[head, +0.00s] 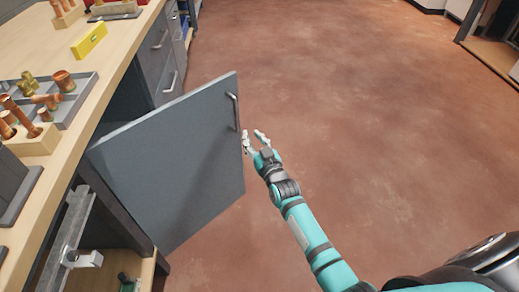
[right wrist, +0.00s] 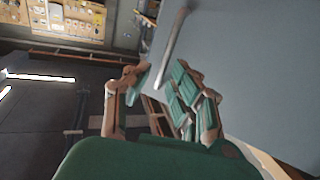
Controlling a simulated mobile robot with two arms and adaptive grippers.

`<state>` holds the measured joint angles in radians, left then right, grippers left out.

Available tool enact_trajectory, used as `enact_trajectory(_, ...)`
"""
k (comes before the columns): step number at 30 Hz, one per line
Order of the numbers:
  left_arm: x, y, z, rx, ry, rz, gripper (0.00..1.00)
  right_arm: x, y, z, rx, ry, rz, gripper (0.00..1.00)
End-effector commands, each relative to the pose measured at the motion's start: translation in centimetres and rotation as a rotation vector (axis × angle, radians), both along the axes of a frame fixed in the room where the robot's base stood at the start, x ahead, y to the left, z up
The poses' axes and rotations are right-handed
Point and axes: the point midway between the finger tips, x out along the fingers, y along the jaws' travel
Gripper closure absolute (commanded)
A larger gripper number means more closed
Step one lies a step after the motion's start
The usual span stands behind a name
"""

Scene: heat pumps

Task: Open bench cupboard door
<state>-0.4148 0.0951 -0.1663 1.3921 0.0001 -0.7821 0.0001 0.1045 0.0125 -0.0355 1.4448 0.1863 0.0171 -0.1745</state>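The bench cupboard door (head: 175,165) is a grey panel that stands swung wide open from the workbench. Its metal bar handle (head: 233,111) is upright near the door's free edge; it also shows in the right wrist view (right wrist: 172,50). My right gripper (head: 254,138) is beside the door's free edge, just below and right of the handle. Its fingers are spread with a gap between them in the right wrist view (right wrist: 160,80), and nothing is between them. The handle's lower end is just beyond the fingertips. My left gripper is not in view.
The wooden bench top (head: 95,80) holds a grey tray (head: 72,100) of copper fittings and a yellow level (head: 89,39). Grey drawers (head: 158,50) are behind the door. The open cupboard shows a shelf (head: 110,270) at lower left. The reddish floor (head: 360,120) to the right is clear.

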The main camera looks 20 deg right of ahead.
Motion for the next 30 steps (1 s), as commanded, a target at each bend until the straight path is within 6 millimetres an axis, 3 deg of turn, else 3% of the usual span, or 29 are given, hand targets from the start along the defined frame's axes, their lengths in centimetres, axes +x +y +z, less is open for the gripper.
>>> enact_trajectory(3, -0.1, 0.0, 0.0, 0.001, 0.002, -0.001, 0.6, -2.7, -0.1, -0.3, 0.0, 0.005, 0.001, 0.77)
enact_trajectory(10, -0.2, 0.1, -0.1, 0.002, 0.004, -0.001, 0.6, -6.2, -0.2, -0.4, 0.002, 0.008, 0.003, 0.77)
enact_trajectory(22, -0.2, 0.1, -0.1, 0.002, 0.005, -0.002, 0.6, -7.1, -0.2, -0.4, 0.002, 0.007, 0.003, 0.77)
enact_trajectory(24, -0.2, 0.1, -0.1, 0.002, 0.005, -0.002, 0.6, -7.2, -0.2, -0.7, 0.002, 0.016, 0.005, 0.86)
enact_trajectory(26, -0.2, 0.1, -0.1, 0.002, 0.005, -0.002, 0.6, -7.5, 0.0, -2.0, -0.003, 0.053, 0.012, 0.94)
enact_trajectory(27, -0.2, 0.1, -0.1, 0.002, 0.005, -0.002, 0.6, -8.1, 0.2, -3.7, -0.007, 0.1, 0.02, 0.99)
enact_trajectory(29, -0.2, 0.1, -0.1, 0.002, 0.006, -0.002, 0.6, -9.6, 0.7, -7.4, -0.016, 0.208, 0.038, 1.0)
enact_trajectory(30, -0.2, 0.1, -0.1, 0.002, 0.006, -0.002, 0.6, -11.1, 1.1, -10.4, -0.024, 0.301, 0.052, 1.0)
